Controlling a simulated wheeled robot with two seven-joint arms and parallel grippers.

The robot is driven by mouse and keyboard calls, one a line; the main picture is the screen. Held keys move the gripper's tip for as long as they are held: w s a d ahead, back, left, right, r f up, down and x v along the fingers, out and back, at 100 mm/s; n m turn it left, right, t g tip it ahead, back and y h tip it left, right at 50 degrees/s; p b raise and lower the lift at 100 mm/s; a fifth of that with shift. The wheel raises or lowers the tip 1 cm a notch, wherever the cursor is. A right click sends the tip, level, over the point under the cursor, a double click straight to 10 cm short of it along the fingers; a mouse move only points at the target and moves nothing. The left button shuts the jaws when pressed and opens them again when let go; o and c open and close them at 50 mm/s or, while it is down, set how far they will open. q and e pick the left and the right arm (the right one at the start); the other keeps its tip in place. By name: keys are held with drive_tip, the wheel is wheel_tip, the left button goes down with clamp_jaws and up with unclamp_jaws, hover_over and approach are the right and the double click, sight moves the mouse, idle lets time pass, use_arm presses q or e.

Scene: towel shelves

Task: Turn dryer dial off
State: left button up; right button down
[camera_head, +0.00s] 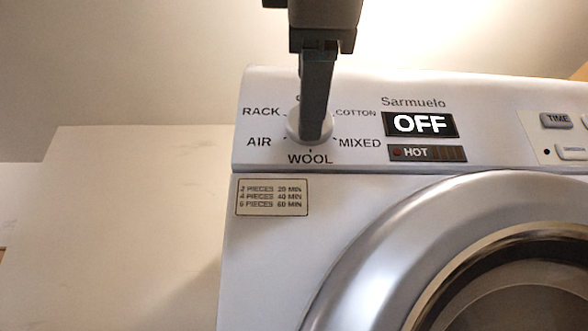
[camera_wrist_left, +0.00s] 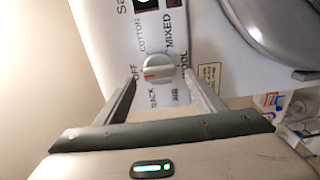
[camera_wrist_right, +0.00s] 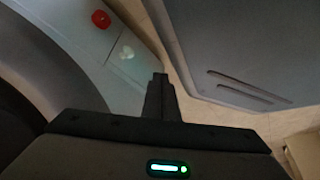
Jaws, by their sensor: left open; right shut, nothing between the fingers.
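The dryer dial (camera_head: 295,126) is a round white knob at the upper left of the dryer's front panel. Labels RACK, AIR, WOOL, MIXED and COTTON ring it. In the left wrist view the dial (camera_wrist_left: 159,66) has a red mark pointing left, roughly towards the OFF label. The display (camera_head: 420,124) reads OFF. My left gripper (camera_head: 315,138) comes down in front of the dial and hides part of it. In the left wrist view its open fingers stand either side of the dial, with gaps; contact is unclear. My right gripper (camera_wrist_right: 160,78) is shut and empty, away from the dial.
A HOT indicator (camera_head: 427,153) sits below the display, with a TIME button (camera_head: 556,120) to the right. The round dryer door (camera_head: 400,235) fills the lower right. In the right wrist view a red round button (camera_wrist_right: 101,19) and a grey panel (camera_wrist_right: 240,60) flank the gripper.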

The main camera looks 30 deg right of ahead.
use_arm(q)
drive_tip(key=b+v, duration=0.1)
drive_tip(key=v, duration=1.4)
drive_tip(key=shift+s, duration=0.25)
use_arm(e)
drive_tip(key=shift+t, duration=0.8)
drive_tip(key=w, duration=0.1)
drive_tip(key=w+a+r, duration=0.1)
drive_tip(key=w, duration=0.1)
drive_tip(key=w+a+r, duration=0.1)
drive_tip(key=w, duration=0.1)
drive_tip(key=shift+a, duration=0.15)
drive_tip(key=shift+s+f, duration=0.15)
